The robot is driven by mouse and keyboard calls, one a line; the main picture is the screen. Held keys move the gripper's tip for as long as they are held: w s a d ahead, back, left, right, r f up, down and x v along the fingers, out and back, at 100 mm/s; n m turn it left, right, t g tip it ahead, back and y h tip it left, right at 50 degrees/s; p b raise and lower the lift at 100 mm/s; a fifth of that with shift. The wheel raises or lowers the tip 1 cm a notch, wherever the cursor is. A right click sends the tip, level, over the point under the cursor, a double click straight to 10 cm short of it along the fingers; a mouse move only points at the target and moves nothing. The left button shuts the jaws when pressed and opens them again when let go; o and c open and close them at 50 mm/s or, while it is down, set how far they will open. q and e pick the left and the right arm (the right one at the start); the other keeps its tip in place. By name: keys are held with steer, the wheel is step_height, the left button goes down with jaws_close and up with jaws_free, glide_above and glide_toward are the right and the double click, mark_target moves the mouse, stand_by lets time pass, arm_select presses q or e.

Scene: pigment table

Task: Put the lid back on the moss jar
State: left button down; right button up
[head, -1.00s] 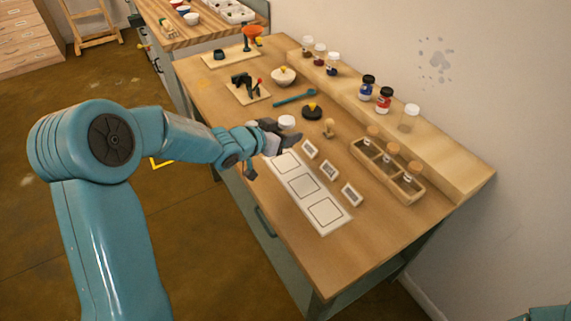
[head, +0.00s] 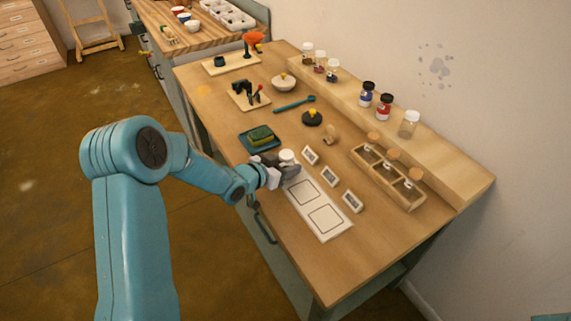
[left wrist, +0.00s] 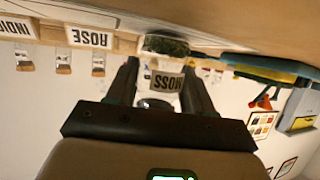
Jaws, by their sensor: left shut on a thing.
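My left gripper (head: 284,172) is over the near-left part of the table, by the far end of the white sheet (head: 334,229). It is shut on the moss jar (head: 287,156), whose pale round top shows just beyond the fingers. I cannot tell whether that pale top is a lid or the jar's mouth. My right gripper is not in view.
Name cards (head: 329,176) stand right of the sheet. A blue tray with a green sponge (head: 260,136) lies behind the gripper. A black disc (head: 312,118) and a tan knobbed piece (head: 331,133) are nearby. A compartment rack (head: 387,176) stands right. The front table end is clear.

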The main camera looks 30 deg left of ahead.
arm_select(q)
steer(key=shift+r, duration=0.1)
steer(key=shift+f, duration=0.2)
steer(key=shift+c, duration=2.2)
jaws_free()
steer(key=shift+r, duration=0.15)
steer(key=shift+r, duration=0.15)
steer(key=b+v, duration=0.1)
steer(key=v, duration=1.1)
